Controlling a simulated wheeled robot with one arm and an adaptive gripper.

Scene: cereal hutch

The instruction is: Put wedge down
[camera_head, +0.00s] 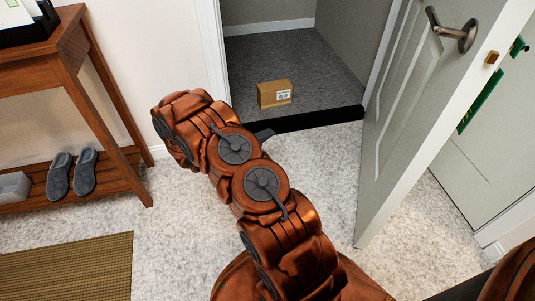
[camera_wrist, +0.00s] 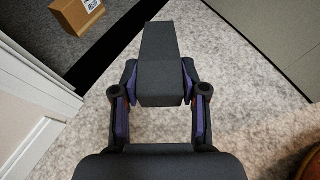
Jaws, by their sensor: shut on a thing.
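The wedge (camera_wrist: 160,62) is a dark grey tapered block in the wrist view. My gripper (camera_wrist: 160,88) is shut on its thick end, with a finger on each side, and its thin end points away from me. Pale carpet shows beyond it; I cannot tell how high it is above the floor. In the head view a small dark tip of the wedge (camera_head: 265,134) shows beside my arm, in front of the doorway. My arm hides the rest of it and the gripper there.
The white door (camera_head: 405,110) stands open at the right. A cardboard box (camera_head: 274,94) sits on the grey carpet past the dark threshold (camera_head: 318,119). A wooden table (camera_head: 80,70) with grey slippers (camera_head: 73,174) on its shelf is at the left. Pale carpet (camera_head: 180,235) is clear in front.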

